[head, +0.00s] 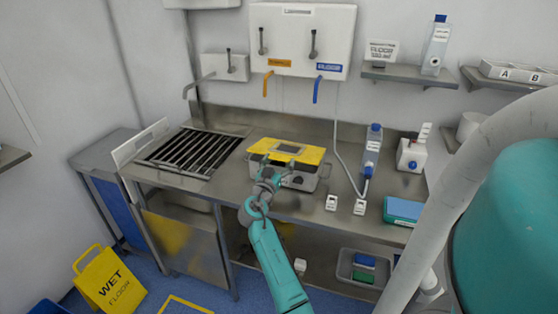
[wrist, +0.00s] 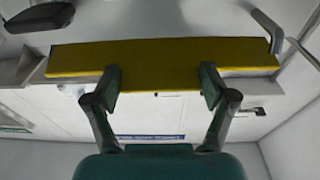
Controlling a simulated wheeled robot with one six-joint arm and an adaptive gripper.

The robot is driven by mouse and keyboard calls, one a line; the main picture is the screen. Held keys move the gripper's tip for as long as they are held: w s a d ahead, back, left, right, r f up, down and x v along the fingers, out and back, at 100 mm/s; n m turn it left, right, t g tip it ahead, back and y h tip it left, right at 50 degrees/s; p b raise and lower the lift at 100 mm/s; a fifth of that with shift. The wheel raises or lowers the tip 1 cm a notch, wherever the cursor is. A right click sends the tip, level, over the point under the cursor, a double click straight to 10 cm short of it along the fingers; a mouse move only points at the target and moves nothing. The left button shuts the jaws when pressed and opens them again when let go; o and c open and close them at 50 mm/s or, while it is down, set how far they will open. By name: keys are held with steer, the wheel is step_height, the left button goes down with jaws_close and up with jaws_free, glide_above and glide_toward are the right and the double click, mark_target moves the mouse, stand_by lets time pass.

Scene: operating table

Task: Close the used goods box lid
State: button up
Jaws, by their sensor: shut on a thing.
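The used goods box (head: 306,183) is a grey metal box on the steel counter. Its yellow lid (head: 310,155) is above the box opening, with a grey rectangle in its middle. I cannot tell whether the lid rests fully on the rim. My gripper (head: 284,163) is at the front of the box, by the lid's front edge. In the wrist view the lid (wrist: 160,57) is a yellow band across the picture. My gripper's fingers (wrist: 160,82) stand on both sides of a yellow part of the lid and are shut on it. My arm hides part of the box front.
A black grate (head: 195,152) lies left of the box. A blue-capped bottle (head: 373,150) and a white device (head: 410,155) stand to the right. A teal box (head: 402,210) lies near the front right edge. A yellow wet floor sign (head: 107,283) stands on the floor.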

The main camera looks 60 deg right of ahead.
steer(key=shift+f, duration=0.15)
steer(key=o, duration=1.5)
steer(key=shift+o, duration=0.2)
steer(key=s+a+f, duration=0.1)
steer(key=a, duration=1)
steer(key=shift+a+f, duration=0.2)
steer(key=shift+a, duration=0.2)
